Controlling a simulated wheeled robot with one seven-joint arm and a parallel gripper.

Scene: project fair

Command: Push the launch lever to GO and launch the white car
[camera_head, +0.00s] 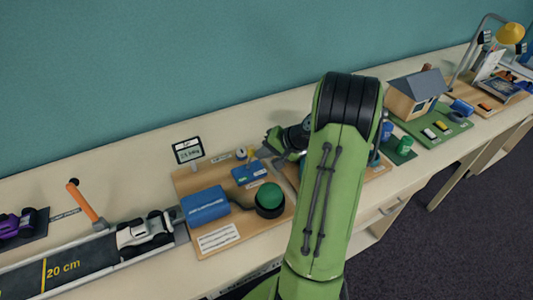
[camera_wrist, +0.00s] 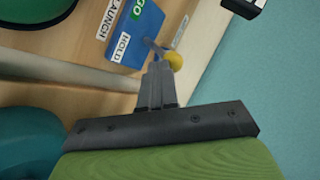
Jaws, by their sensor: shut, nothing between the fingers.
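The white car (camera_head: 145,234) stands on the dark track (camera_head: 80,264) at the lower left of the head view. The launch lever's blue box (camera_head: 248,173) sits on a wooden board to its right. In the wrist view, this box (camera_wrist: 136,35) carries a green GO label (camera_wrist: 138,9) and a white HOLD label (camera_wrist: 122,46). The lever's yellow knob (camera_wrist: 175,61) sits toward the HOLD end. My gripper (camera_wrist: 157,64) is shut and empty, its fingertips close beside the lever; whether they touch it I cannot tell. In the head view, my gripper (camera_head: 268,142) is beyond the box.
A small display (camera_head: 188,150) stands behind. An orange handle (camera_head: 88,204) rises beside the track. A model house (camera_head: 415,94) stands to the right; my arm hides part of the table.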

